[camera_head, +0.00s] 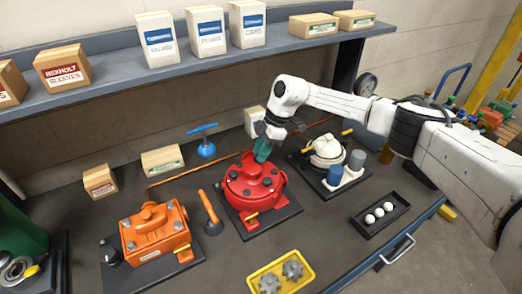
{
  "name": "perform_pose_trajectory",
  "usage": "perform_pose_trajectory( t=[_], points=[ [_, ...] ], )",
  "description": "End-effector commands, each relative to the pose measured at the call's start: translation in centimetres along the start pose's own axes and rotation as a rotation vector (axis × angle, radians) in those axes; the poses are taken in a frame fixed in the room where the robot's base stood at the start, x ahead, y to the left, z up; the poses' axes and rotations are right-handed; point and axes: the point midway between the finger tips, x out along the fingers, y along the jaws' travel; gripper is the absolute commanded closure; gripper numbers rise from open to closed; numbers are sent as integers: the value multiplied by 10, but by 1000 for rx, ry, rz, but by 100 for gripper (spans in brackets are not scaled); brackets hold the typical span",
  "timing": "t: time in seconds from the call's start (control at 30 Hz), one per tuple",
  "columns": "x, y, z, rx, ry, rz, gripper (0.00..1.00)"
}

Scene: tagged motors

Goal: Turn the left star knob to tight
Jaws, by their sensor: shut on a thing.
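My gripper (262,152), with teal fingers, points down at the back top of the red round motor (252,188). It is shut on a small part there. The fingers hide that part, so I cannot tell whether it is the left star knob or how it is turned. The red motor stands on a dark base plate and has a yellow tab at its front. Two loose grey star-shaped pieces, one on the left (270,284) and one on the right (293,269), lie in a yellow tray (254,275) at the front edge.
An orange motor (155,232) stands left, with an orange-handled tool (209,210) between it and the red one. A cream motor (327,150) with grey and blue cylinders stands right. A black tray (366,229) holds white balls. A shelf (180,70) with boxes runs above.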

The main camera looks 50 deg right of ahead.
Motion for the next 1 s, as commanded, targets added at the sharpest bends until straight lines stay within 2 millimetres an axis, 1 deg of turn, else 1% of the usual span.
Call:
perform_pose_trajectory(
  t=[0.03,0.57,0.6,0.83,1.0],
  points=[
    [-4,2,-2,8,5,10,100],
    [-3,2,-2,27,5,18,100],
    [-3,2,-2,27,5,18,68],
    [-2,1,-1,27,2,14,46],
    [0,0,0,27,0,11,45]
  ],
)
